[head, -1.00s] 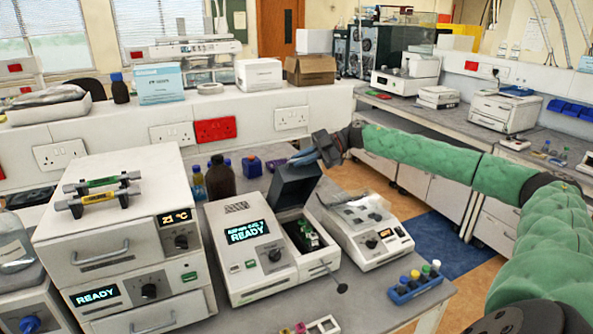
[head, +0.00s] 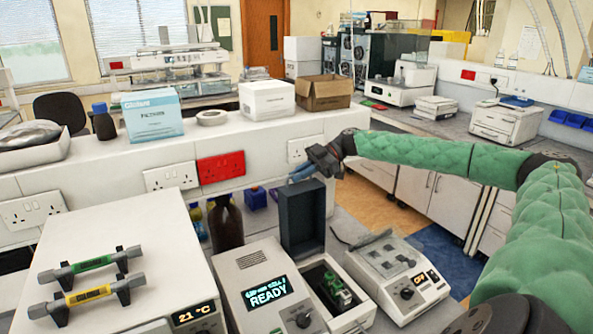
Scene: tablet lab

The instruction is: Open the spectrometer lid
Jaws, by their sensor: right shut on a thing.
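The spectrometer (head: 262,272) is a white box with a lit READY screen on the bench. Its dark grey lid (head: 303,215) stands upright, raised at the back of the open sample compartment (head: 338,292), where a green and black holder shows. My right gripper (head: 302,173) reaches in from the right at the top edge of the lid, its blue-tipped fingers shut on it; the exact contact is hard to see. My left gripper is not in view.
A white oven-like unit (head: 125,240) with green and yellow levels on top stands at left. A brown bottle (head: 226,225) stands behind the spectrometer.

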